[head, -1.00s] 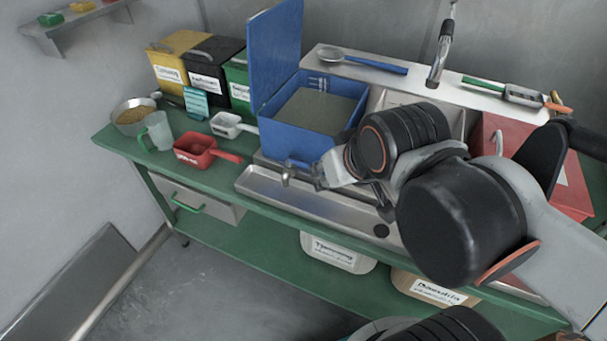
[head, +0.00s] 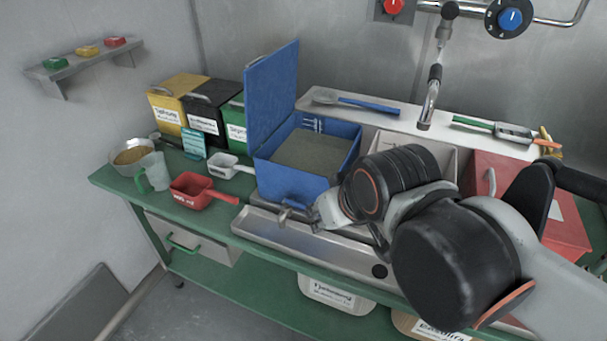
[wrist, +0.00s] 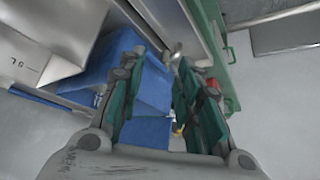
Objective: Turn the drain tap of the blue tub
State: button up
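The blue tub (head: 290,182) stands with its lid up on the green bench and holds greyish contents. A small metal drain tap (head: 285,214) sticks out low at its front, over the steel trough. My gripper (head: 316,212) is just right of the tap, partly hidden behind my own wrist. In the wrist view my gripper (wrist: 160,72) has its two green-padded fingers apart with nothing clearly held between them. The tub (wrist: 135,75) shows between and behind the fingers there. The tap (wrist: 174,55) shows beyond the right fingertip; I cannot tell whether they touch.
The steel trough (head: 265,232) runs along the bench front. A red scoop (head: 195,190), white scoop (head: 226,166) and clear jug (head: 154,172) stand left of the tub. A red box (head: 490,172) stands right. A faucet (head: 430,105) hangs behind.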

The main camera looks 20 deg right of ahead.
jog(key=w+r+n+g+p, duration=0.2)
jog(key=w+r+n+p, duration=0.1)
jog(key=w+r+p, duration=0.1)
jog(key=n+g+h+p, duration=0.2)
jog(key=n+g+p, duration=0.1)
jog(key=n+p, duration=0.35)
send_near(301, 204)
jog(key=shift+m, duration=0.35)
jog(key=b+x, duration=0.5)
jog(key=x, duration=0.3)
jog(key=shift+c, duration=0.2)
grip_shut()
